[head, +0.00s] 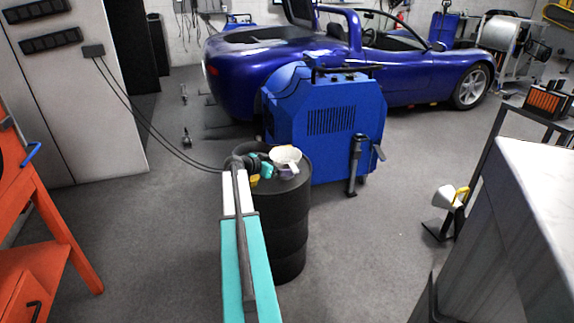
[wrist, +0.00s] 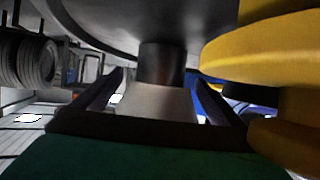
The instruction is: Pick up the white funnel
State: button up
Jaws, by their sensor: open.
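The white funnel (head: 286,155) sits on top of the black drum (head: 288,230) in the head view, with its wide mouth up. My gripper (head: 271,168) is at the drum top, just left of the funnel and close to it. In the wrist view my gripper (wrist: 156,73) has its two dark fingers apart. A pale tapered piece (wrist: 155,103) with a dark neck shows between them. I cannot tell whether it is part of the funnel or whether the fingers touch it. A large yellow object (wrist: 265,50) fills the right side of the wrist view.
A blue machine (head: 325,120) stands right behind the drum, with a blue car (head: 420,75) beyond. An orange bench (head: 35,215) is at left. A pale-topped cabinet (head: 540,190) is at right. Open floor lies between the drum and both sides.

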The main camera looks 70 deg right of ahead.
dwell(0.3)
jog(key=c, duration=1)
jog(key=shift+r, duration=0.15)
